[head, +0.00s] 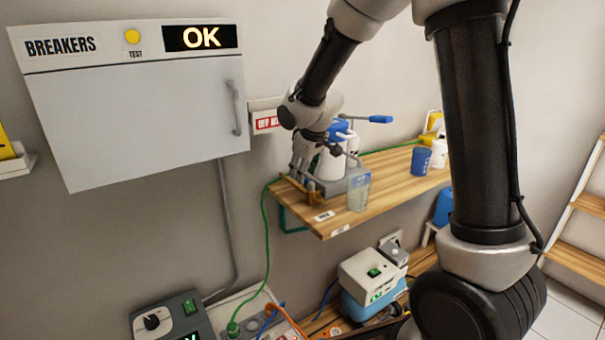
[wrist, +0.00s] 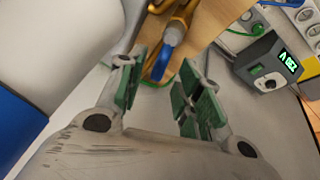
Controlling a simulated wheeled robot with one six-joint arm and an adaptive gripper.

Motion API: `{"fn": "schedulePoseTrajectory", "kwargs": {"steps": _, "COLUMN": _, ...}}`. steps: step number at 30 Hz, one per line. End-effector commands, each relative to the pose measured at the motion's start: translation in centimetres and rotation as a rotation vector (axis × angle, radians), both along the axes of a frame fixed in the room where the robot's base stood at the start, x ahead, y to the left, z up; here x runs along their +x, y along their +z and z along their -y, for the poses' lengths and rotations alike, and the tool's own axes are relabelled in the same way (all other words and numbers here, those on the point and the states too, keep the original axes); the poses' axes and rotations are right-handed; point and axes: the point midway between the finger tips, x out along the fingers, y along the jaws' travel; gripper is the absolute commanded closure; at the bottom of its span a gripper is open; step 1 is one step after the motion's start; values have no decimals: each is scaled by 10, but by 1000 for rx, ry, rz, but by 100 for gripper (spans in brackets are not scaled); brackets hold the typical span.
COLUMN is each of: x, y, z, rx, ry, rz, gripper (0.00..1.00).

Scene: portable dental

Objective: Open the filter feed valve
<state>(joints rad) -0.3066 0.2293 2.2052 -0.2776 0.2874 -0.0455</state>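In the wrist view a valve with a brass-yellow body (wrist: 182,13) and a blue lever (wrist: 171,34) shows at the top centre. The lever reaches down toward the gap between my fingertips; I cannot tell whether either finger touches it. My gripper (wrist: 158,82) is open, with green pads on both fingers and nothing held. In the head view my gripper (head: 300,168) is at the left end of the wooden shelf, beside a small brass fitting (head: 312,190). The lever is not clear there, partly hidden by my gripper.
The wooden shelf (head: 385,184) carries a clear container (head: 359,190), a blue cup (head: 421,161) and white bottles. A white breaker cabinet (head: 140,120) reading OK hangs at left.

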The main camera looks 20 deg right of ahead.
Motion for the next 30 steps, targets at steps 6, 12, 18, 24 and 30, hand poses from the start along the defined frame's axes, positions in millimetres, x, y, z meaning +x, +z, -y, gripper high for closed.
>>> {"fn": "schedulePoseTrajectory", "kwargs": {"steps": 6, "x": 7, "y": -16, "z": -1, "rx": 0, "ry": 1, "rz": 1, "gripper": 65}}
{"fn": "schedulePoseTrajectory", "kwargs": {"steps": 12, "x": 8, "y": -16, "z": -1, "rx": 0, "ry": 1, "rz": 1, "gripper": 65}}
{"fn": "schedulePoseTrajectory", "kwargs": {"steps": 18, "x": 8, "y": -16, "z": -1, "rx": 1, "ry": 0, "rz": 1, "gripper": 94}}
{"fn": "schedulePoseTrajectory", "kwargs": {"steps": 24, "x": 8, "y": -16, "z": -1, "rx": 0, "ry": -1, "rz": 0, "gripper": 100}}
{"fn": "schedulePoseTrajectory", "kwargs": {"steps": 30, "x": 8, "y": -17, "z": 1, "rx": -2, "ry": -63, "rz": -4, "gripper": 100}}
